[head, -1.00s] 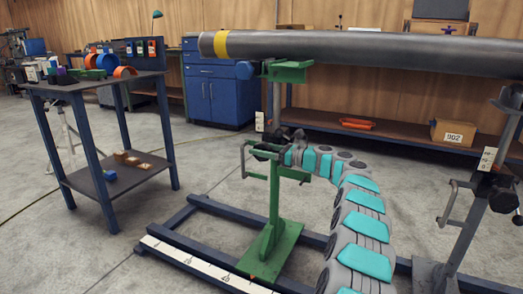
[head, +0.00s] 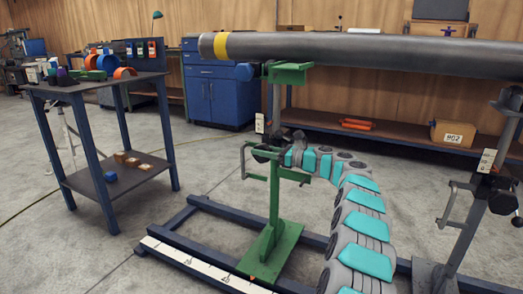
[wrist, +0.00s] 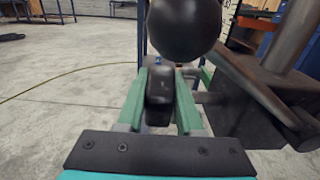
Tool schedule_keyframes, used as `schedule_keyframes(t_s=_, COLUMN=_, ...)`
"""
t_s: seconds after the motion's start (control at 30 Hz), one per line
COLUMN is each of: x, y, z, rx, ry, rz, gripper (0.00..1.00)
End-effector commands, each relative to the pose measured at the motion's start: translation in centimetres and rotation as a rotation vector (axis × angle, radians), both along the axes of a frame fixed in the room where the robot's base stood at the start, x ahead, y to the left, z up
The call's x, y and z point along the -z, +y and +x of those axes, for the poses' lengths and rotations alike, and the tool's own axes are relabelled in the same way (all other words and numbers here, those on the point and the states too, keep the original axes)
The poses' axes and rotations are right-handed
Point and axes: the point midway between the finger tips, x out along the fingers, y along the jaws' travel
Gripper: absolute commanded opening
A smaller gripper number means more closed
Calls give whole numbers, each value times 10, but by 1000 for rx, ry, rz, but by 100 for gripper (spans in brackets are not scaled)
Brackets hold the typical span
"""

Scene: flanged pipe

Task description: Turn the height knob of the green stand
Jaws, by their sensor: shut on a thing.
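The green stand (head: 275,205) stands upright on the floor frame, its head under the left end of a grey pipe (head: 350,46) with a yellow band. Its dark height knob (head: 263,153) is on the post, beside a green crank-like handle. My gripper (head: 283,152) reaches the knob from the right, at the end of my grey and turquoise arm. In the wrist view, my gripper (wrist: 160,80) has its two greenish fingers closed on either side of a dark knob lobe (wrist: 159,98). A round black ball (wrist: 184,27) shows just beyond it. The arm partly hides the knob in the head view.
A second, grey stand (head: 468,215) is at the right under the pipe. A dark blue floor frame with a white scale strip (head: 200,265) runs below. A small table (head: 95,82) with coloured parts stands left. Open floor lies between the table and the green stand.

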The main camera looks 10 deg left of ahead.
Motion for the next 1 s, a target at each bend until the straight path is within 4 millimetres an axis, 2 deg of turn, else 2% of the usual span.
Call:
schedule_keyframes(t_s=0.03, x=-6, y=-1, z=1, rx=1, ry=7, rz=-14, gripper=0)
schedule_keyframes(t_s=0.23, x=-10, y=1, z=1, rx=1, ry=35, rz=-93, gripper=0)
schedule_keyframes(t_s=0.6, x=-5, y=3, z=1, rx=2, ry=83, rz=-224, gripper=0)
schedule_keyframes(t_s=1.0, x=0, y=3, z=1, rx=1, ry=87, rz=-244, gripper=0)
